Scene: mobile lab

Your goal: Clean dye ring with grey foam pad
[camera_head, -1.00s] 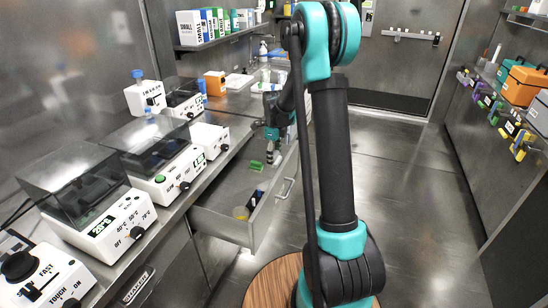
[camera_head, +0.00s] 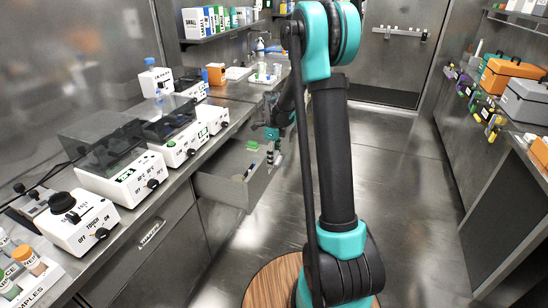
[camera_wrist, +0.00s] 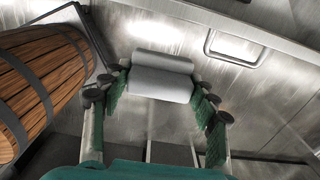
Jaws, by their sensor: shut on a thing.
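The grey foam pad (camera_wrist: 160,80) shows in the wrist view as a pale grey block with rounded edges, held across between the fingertips. My gripper (camera_wrist: 160,92) is shut on it, with green-padded fingers on either side. In the head view my gripper (camera_head: 274,153) is small and hangs at the open drawer (camera_head: 222,188) below the left counter; the pad cannot be made out there. I cannot make out a dye ring in either view.
The left counter carries white instruments with dark lids (camera_head: 122,172), a sample rack (camera_head: 22,272) at the near end and an orange container (camera_head: 216,74) farther back. The right bench holds orange and grey boxes (camera_head: 512,72). The floor (camera_head: 410,180) between is clear.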

